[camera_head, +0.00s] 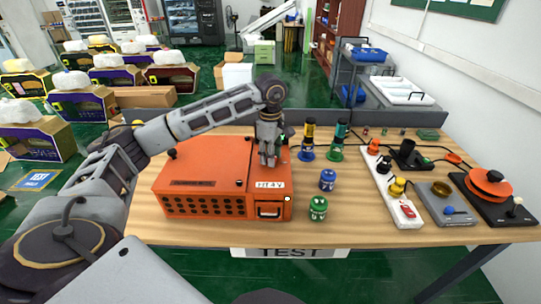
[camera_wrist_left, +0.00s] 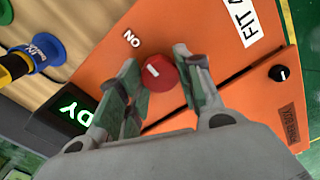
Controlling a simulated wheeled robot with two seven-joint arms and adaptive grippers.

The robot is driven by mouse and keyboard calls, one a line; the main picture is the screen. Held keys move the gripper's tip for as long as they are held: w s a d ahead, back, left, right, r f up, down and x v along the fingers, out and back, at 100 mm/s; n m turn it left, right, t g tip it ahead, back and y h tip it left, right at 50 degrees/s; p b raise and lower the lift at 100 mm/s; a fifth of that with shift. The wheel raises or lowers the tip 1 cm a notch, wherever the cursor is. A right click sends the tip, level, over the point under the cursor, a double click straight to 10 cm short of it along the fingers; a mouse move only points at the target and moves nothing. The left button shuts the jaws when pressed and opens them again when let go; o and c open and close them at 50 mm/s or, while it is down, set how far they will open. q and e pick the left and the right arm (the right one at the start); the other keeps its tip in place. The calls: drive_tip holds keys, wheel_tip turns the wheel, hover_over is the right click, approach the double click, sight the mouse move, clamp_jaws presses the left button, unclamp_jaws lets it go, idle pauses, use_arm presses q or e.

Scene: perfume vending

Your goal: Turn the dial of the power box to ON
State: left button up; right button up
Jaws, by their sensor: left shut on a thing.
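The orange power box (camera_head: 205,160) stands on the left part of the wooden table. My left gripper (camera_head: 268,157) reaches down to its top, near the right side. In the left wrist view, its fingers (camera_wrist_left: 158,88) are closed around the red dial (camera_wrist_left: 158,72), one on each side. The dial has a short white mark on its face; I cannot tell exactly where it points. The white ON label (camera_wrist_left: 132,38) is on the box beside the dial. The dial is hidden by the gripper in the head view. My right gripper is not in view.
Blue and green small bottles (camera_head: 318,207) stand right of the box. A white power strip (camera_head: 392,188) and a black device with an orange disc (camera_head: 490,186) are farther right. In the left wrist view, a dark display with green letters (camera_wrist_left: 72,108) is beside the box.

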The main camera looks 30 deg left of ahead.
use_arm(q)
drive_tip(key=o, duration=1.1)
drive_tip(key=shift+c, duration=0.2)
wheel_tip(320, 180, up, 12)
idle(0.3)
idle(0.6)
